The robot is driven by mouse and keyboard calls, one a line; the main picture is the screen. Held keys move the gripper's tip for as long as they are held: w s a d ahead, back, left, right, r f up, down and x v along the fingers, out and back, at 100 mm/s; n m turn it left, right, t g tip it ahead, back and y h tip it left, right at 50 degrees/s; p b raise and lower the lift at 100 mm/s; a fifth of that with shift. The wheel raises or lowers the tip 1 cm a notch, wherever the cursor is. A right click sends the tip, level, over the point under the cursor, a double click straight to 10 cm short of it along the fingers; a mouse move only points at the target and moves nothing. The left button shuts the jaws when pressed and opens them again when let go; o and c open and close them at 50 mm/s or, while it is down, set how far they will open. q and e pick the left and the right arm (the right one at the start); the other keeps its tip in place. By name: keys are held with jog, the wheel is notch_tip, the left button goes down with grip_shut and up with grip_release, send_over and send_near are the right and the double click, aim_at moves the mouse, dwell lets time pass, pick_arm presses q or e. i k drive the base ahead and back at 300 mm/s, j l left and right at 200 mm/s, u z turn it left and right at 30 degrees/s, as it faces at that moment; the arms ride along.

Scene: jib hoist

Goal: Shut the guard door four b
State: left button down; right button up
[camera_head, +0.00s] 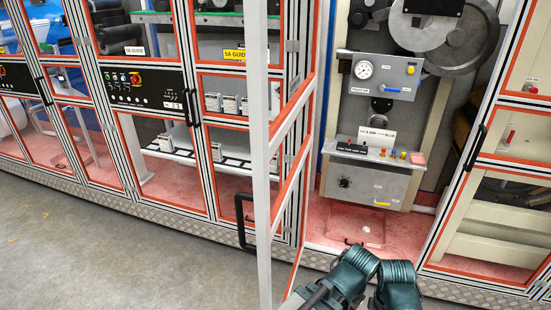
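A guard door (261,150) with a pale metal frame and orange-red trim stands open near the middle of the head view. It swings out towards me and shows nearly edge-on. Its black handle (243,221) is on the left side of the frame. The bay behind it is open to view. I cannot read a "four b" mark on it. Two dark teal ribbed parts of my arms, left (350,273) and right (396,285), are at the bottom edge, right of the door's lower part. No fingertips show clearly, and I see nothing held.
The open bay holds a panel with a gauge (364,70), a grey control box (365,185) and large rollers (430,25). Shut guard doors flank it, left (160,170) and right (500,215). A metal plinth runs along the base. Grey floor (100,260) at left is clear.

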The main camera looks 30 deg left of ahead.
aim_at(265, 140)
jog(key=k+j, duration=0.1)
jog(key=j, duration=0.3)
jog(key=k+j+z, duration=0.1)
jog(key=j, duration=0.35)
jog(key=k+j, duration=0.1)
jog(key=j, duration=0.3)
jog(key=k+j, duration=0.1)
jog(key=j, duration=0.3)
jog(key=k+j+z, duration=0.1)
jog(key=j, duration=0.3)
jog(key=k+j, duration=0.15)
jog(key=j, duration=0.25)
